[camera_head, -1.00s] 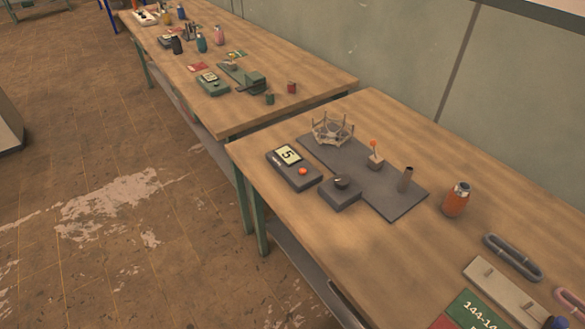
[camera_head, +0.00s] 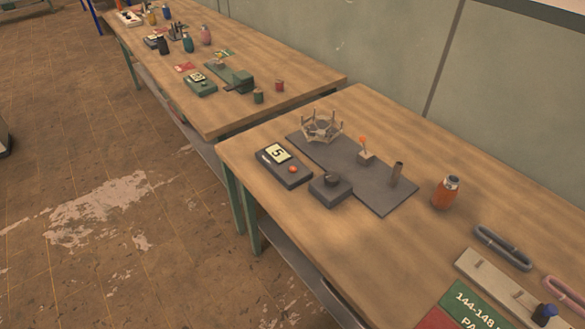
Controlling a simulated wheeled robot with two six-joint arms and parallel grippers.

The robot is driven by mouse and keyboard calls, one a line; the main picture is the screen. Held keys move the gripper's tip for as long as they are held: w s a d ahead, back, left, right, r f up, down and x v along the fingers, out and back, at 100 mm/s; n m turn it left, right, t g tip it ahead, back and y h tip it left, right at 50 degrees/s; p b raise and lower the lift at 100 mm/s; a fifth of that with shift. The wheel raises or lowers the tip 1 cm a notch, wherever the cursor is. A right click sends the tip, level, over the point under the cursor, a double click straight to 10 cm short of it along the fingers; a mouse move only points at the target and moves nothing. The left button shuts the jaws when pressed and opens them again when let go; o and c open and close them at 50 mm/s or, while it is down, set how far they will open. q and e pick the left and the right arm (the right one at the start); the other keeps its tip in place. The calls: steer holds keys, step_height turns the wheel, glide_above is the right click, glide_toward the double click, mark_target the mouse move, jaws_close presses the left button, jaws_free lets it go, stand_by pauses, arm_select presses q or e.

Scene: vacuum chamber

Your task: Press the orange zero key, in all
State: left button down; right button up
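The orange key (camera_head: 292,169) is a small round button on a dark box (camera_head: 284,180) with a lit display (camera_head: 277,153) that reads 5. The box lies on the near wooden table (camera_head: 400,260), close to its left edge. Beside it stands a second dark box with a round black knob (camera_head: 332,178). Neither of my grippers is in view.
Behind the boxes a dark plate (camera_head: 345,158) carries a pale ring-shaped stand (camera_head: 322,127), an orange-tipped lever (camera_head: 364,150) and a grey post (camera_head: 397,173). An orange bottle (camera_head: 446,192) stands to the right. Another table (camera_head: 220,125) lies beyond; floor on the left is clear.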

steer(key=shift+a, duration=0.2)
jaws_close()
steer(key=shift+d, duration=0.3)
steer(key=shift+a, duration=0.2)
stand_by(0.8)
